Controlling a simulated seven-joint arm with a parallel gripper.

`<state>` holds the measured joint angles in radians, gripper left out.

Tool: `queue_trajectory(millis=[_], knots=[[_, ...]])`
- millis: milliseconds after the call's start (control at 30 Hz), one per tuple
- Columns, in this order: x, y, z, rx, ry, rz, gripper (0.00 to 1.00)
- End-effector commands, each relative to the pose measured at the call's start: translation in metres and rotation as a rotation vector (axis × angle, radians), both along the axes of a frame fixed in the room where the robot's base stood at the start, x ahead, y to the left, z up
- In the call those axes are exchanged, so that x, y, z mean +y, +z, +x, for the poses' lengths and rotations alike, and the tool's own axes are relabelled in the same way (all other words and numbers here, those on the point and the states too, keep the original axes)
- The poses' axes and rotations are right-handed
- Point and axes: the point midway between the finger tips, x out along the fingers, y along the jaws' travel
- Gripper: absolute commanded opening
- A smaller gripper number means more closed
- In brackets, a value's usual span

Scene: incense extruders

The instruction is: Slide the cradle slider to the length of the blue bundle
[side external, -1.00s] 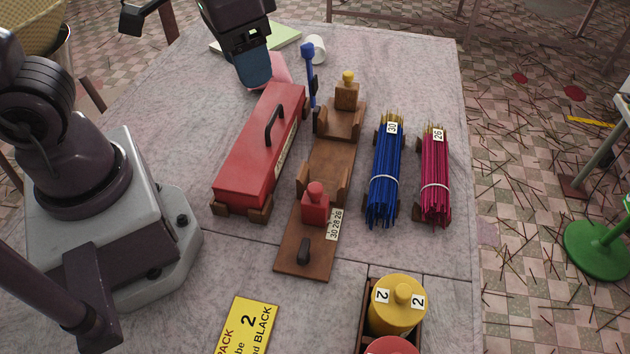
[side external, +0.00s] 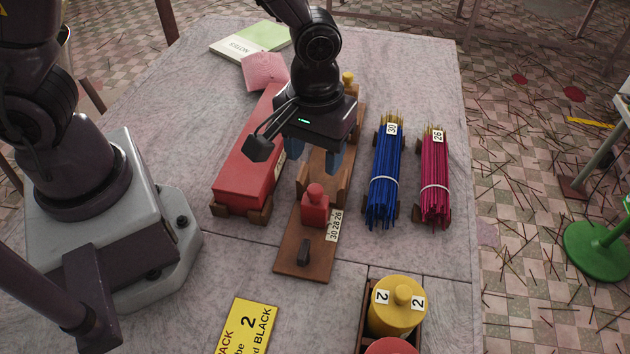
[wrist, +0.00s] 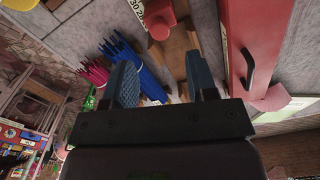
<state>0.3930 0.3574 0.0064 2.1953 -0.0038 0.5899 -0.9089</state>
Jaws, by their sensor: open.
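The wooden cradle (side external: 288,258) lies lengthwise mid-table. Its red slider (side external: 315,207) with a knob sits near the front, beside a white scale (side external: 334,226) reading 30, 28, 26. The slider also shows in the wrist view (wrist: 160,22). The blue bundle (side external: 384,180), tagged 30, lies to the right of the cradle on small wooden rests. It shows in the wrist view (wrist: 150,82), partly behind a finger. My gripper (side external: 314,158) is open and empty above the cradle's middle, behind the slider. It hides part of the cradle.
A long red box (side external: 240,172) lies close along the cradle's left. A pink bundle (side external: 434,178), tagged 26, lies right of the blue one. A yellow knob (side external: 348,78) tops the cradle's far end.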

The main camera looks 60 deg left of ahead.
Motion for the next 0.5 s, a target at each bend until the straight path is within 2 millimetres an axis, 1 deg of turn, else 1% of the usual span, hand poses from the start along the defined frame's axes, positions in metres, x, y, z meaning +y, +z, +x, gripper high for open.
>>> queue_trajectory(millis=[33, 200, 333, 500], knots=[[0.000, -0.013, -0.001, 0.007, 0.000, 0.003, 0.52], [0.000, -0.045, -0.001, 0.005, 0.000, 0.002, 0.52], [0.000, -0.061, 0.000, 0.002, -0.001, 0.001, 0.52], [0.000, -0.071, 0.000, -0.001, -0.001, 0.000, 0.52]])
